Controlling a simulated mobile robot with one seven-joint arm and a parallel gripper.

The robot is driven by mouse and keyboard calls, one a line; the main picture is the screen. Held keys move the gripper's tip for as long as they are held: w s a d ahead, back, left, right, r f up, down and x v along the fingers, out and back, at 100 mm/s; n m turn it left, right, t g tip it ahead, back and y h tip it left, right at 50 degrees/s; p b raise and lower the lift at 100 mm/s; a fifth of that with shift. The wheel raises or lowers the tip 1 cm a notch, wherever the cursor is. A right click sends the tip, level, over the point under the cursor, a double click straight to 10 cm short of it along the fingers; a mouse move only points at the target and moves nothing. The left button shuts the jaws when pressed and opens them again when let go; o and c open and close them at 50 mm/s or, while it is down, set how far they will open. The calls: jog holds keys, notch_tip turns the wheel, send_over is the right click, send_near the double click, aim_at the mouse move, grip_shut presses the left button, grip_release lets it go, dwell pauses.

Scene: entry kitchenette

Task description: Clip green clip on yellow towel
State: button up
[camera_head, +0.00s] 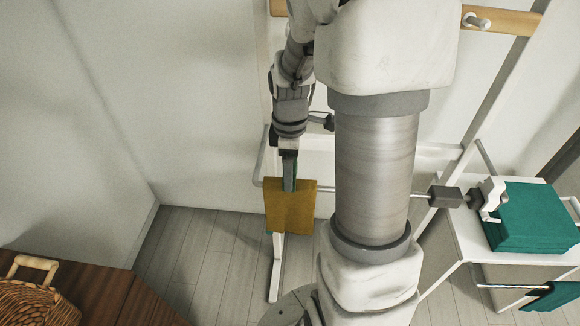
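The yellow towel (291,210) hangs over a thin rail near the middle of the view. My gripper (289,170) points down at the towel's top edge from above. The green clip (289,184) shows as a narrow green strip below and between the fingers, against the top of the towel. The fingers appear closed on it. They hide most of the clip, so I cannot tell whether its jaws are around the cloth or only in front of it.
Folded teal towels (535,215) lie on a white shelf at the right, with a teal cloth (552,297) hanging below. A wooden surface (95,300) with a wicker basket (35,300) is at lower left. My arm hides the middle of the rail.

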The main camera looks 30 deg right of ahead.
jog(key=shift+f+b, duration=0.9)
jog(key=shift+f, duration=0.35)
jog(key=o, duration=1.4)
jog(key=shift+c, duration=0.2)
jog(key=shift+r, duration=0.15)
notch_tip(320, 180, up, 24)
jog(key=p, duration=0.8)
jog(key=shift+r, duration=0.15)
